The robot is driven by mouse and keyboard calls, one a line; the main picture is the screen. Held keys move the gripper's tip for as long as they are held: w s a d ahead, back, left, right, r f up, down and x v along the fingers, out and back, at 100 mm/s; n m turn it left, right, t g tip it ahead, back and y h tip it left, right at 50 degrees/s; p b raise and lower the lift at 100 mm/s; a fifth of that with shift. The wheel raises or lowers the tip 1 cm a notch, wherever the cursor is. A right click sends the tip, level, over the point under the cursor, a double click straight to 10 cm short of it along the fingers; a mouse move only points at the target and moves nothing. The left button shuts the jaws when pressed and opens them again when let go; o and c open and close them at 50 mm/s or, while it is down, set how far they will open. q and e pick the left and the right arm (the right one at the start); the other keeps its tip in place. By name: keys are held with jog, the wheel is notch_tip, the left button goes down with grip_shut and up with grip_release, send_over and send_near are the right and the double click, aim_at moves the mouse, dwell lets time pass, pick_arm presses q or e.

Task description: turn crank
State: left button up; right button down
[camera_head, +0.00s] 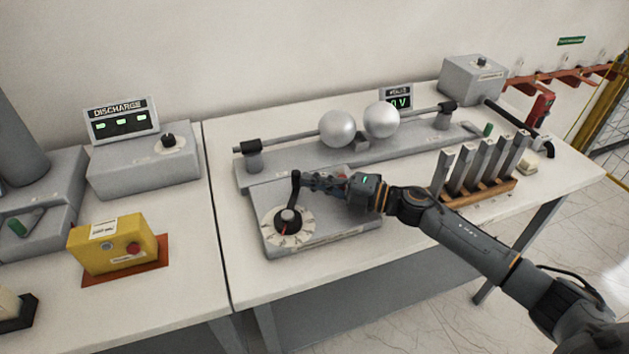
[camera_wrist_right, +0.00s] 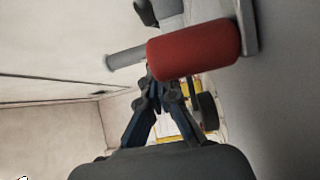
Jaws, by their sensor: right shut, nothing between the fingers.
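The crank (camera_head: 296,184) is a dark arm with an upright knob, rising from a hub (camera_head: 288,216) on a pale round dial (camera_head: 296,236). The dial sits on the left part of a grey control box (camera_head: 345,228). My right gripper (camera_head: 308,182) reaches in from the right, with its fingertips beside the crank's knob. I cannot tell whether they touch it. In the right wrist view the fingers (camera_wrist_right: 158,88) are closed together and empty, just below a red cylinder (camera_wrist_right: 194,50). A grey rod (camera_wrist_right: 126,57) shows to its left. My left gripper is out of view.
Two metal spheres (camera_head: 337,128) stand on a rail behind the box. Several upright grey bars (camera_head: 484,163) stand in a wooden rack to the right, near my arm. A yellow box (camera_head: 112,246) and a discharge panel (camera_head: 122,121) are on the left table.

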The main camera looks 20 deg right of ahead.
aim_at(293, 176)
jog(key=shift+w+a, duration=0.1)
jog(key=shift+w+a, duration=0.25)
jog(key=shift+w, duration=0.1)
jog(key=shift+x, duration=1.8)
jog(key=shift+a, duration=0.1)
